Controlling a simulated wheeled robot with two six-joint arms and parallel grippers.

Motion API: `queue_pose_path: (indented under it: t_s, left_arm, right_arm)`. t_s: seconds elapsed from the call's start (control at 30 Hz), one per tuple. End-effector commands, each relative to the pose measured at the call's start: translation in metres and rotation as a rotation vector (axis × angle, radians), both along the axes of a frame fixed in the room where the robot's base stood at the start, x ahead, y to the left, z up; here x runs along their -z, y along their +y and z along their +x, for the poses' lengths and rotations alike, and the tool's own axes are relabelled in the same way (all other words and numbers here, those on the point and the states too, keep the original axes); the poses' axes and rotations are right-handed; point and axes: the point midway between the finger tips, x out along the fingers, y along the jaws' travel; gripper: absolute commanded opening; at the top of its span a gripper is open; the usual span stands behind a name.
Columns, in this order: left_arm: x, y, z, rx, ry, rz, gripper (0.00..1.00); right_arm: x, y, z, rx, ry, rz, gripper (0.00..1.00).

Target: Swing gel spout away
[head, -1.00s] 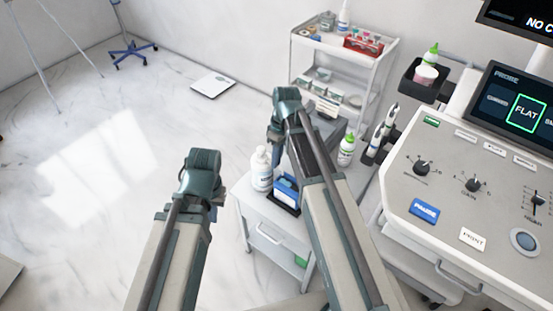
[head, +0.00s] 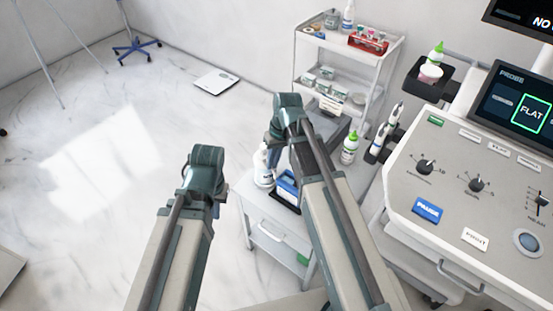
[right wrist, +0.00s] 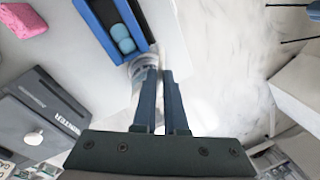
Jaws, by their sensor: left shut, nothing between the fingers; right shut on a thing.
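The white pump bottle (head: 263,178) stands at the left edge of the small white cabinet, beside a blue box. My right gripper (head: 272,152) is at the top of the bottle and hides most of its pump and spout. In the right wrist view my right gripper (right wrist: 157,74) has its fingers close together on the bottle's top, and the pale bottle (right wrist: 143,61) shows just beyond the tips. Which way the spout points cannot be seen. My left gripper (head: 217,203) is shut and empty over the floor to the left, its fingertips mostly hidden by its wrist.
The blue box (head: 287,187) is close to the right of the bottle; it also shows in the right wrist view (right wrist: 92,22). A green-capped bottle (head: 350,148) and the ultrasound console (head: 450,165) are further right. A shelf cart (head: 377,75) stands behind.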

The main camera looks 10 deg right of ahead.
Motion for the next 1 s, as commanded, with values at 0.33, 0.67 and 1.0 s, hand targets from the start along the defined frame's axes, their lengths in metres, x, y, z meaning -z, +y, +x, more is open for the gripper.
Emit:
queue_pose_path:
  t_s: [0.33, 0.67, 1.0]
  left_arm:
    - [0.000, 0.000, 0.000, 0.000, 0.000, 0.000, 0.00]
    - [0.000, 0.000, 0.000, 0.000, 0.000, 0.000, 0.00]
    - [0.000, 0.000, 0.000, 0.000, 0.000, 0.000, 0.00]
  right_arm:
    - [0.000, 0.020, -0.003, 0.326, 0.001, 0.000, 0.00]
    - [0.000, 0.037, 0.002, 0.636, 0.000, 0.001, 0.00]
    - [0.000, 0.050, 0.010, 0.899, 0.000, 0.000, 0.00]
